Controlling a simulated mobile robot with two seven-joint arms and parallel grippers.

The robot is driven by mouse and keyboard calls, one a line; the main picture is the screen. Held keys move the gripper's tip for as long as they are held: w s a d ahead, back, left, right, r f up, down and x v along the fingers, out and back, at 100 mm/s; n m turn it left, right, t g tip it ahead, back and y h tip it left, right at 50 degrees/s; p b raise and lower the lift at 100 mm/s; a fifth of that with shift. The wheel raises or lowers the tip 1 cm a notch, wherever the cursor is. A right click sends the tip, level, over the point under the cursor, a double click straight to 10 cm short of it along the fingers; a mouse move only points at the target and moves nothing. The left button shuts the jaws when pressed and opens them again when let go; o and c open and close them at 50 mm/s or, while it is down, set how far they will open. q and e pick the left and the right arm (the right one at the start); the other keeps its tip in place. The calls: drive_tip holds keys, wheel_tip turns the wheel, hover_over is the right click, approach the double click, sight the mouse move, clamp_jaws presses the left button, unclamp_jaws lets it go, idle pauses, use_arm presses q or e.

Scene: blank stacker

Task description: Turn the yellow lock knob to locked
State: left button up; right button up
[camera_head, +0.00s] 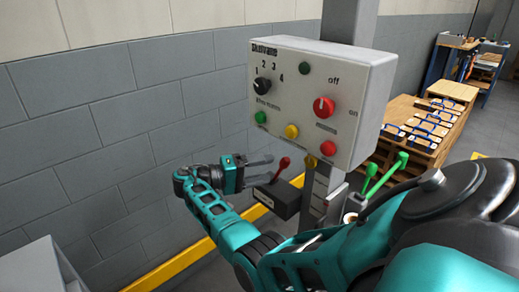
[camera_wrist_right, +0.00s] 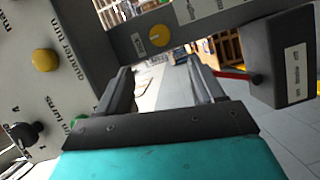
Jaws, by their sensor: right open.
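The yellow lock knob (camera_head: 311,161) sits just under the control box, on the grey post. In the right wrist view the round yellow lock knob (camera_wrist_right: 158,35) shows a dark mark on its face and small labels on either side, too blurred to read. My right gripper (camera_head: 267,168) is left of the knob, pointing right towards the post. Its fingers (camera_wrist_right: 160,70) are apart with nothing between them, and the knob shows beyond the gap, apart from the fingertips. My left gripper is not in view.
A control box (camera_head: 375,90) with a red knob (camera_head: 323,107) and coloured buttons hangs above the gripper. A black box (camera_head: 278,198) with a red lever (camera_head: 283,165) is close below the fingers. Green levers (camera_head: 398,162) stand right of the post. A grey wall stands behind.

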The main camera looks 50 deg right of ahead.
idle(0.6)
drive_tip(key=s+a+f+n+t+y, duration=0.1)
drive_tip(key=a+f+n+t+y, duration=0.35)
drive_tip(key=f, duration=0.55)
drive_tip(key=s+a+f+n+t+y, duration=0.1)
drive_tip(key=a+f+n+t, duration=0.3)
drive_tip(key=f+t, duration=0.5)
drive_tip(key=s+a+f+n+t+y, duration=0.1)
drive_tip(key=s+a+f+t+y, duration=0.1)
drive_tip(key=s+a+y, duration=0.3)
drive_tip(key=s+a+f+n+t+y, duration=0.1)
drive_tip(key=a+f+n+y, duration=0.15)
drive_tip(key=a, duration=0.45)
drive_tip(key=s+a+r+m+t+y, duration=0.1)
drive_tip(key=s+a+r+y, duration=0.1)
drive_tip(key=a, duration=0.2)
drive_tip(key=s+a+r+t+y+p, duration=0.1)
drive_tip(key=s+a+r+y, duration=0.1)
drive_tip(key=a, duration=0.3)
drive_tip(key=shift+s+r+m, duration=0.4)
drive_tip(key=shift+s+r, duration=0.05)
drive_tip(key=shift+r, duration=0.35)
